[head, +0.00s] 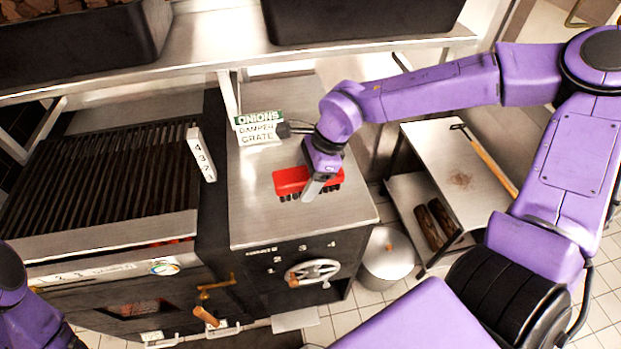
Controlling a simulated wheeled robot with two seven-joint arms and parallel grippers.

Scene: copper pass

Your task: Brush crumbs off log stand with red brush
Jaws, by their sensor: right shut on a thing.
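The red brush (290,181) with dark bristles is over the steel counter beside the grill. My right gripper (315,187) is shut on it from above. I cannot tell whether the bristles touch the counter. The log stand (430,145) is a low steel table to the right, with a patch of brown crumbs (460,180) on its top. Dark logs (436,225) lie on its lower shelf. My right gripper is left of the stand, apart from it. Only a part of my left arm shows at the lower left; its gripper is out of view.
A long-handled tool (486,163) lies along the stand's right side. A lidded steel pot (387,253) stands on the floor between counter and stand. Small signs (258,127) stand behind the brush. The grill (95,190) is at left, and an overhead shelf (205,52) runs across the back.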

